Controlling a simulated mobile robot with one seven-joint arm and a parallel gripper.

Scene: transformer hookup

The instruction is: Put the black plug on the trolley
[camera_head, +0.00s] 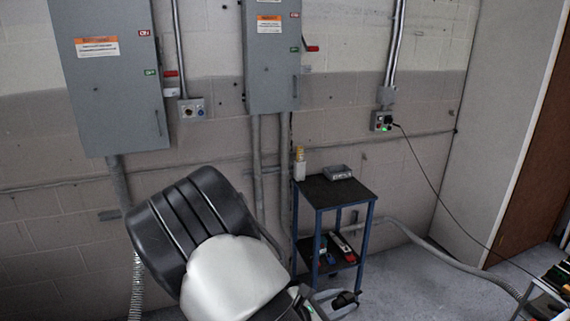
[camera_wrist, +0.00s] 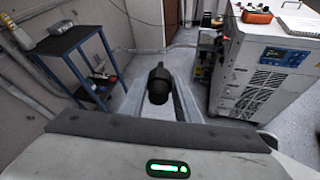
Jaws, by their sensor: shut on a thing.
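The black plug (camera_wrist: 158,84) is held between the two grey fingers of my gripper (camera_wrist: 157,100) in the wrist view, its narrower end pointing away from the camera. In the head view my gripper (camera_head: 334,299) is low in front of the trolley, partly hidden by my arm, with the dark plug (camera_head: 344,299) at its fingers. The trolley (camera_head: 322,187) has a blue frame, a dark top and a lower shelf. It also stands at the left in the wrist view (camera_wrist: 60,41). The plug is apart from the trolley.
A grey tray-like item (camera_head: 338,172) and a pale bottle-like item (camera_head: 299,163) are on the trolley top, with bare room in front. Tools (camera_head: 343,246) lie on its lower shelf. A cable runs from a wall socket (camera_head: 382,121). A white cabinet (camera_wrist: 268,75) stands right in the wrist view.

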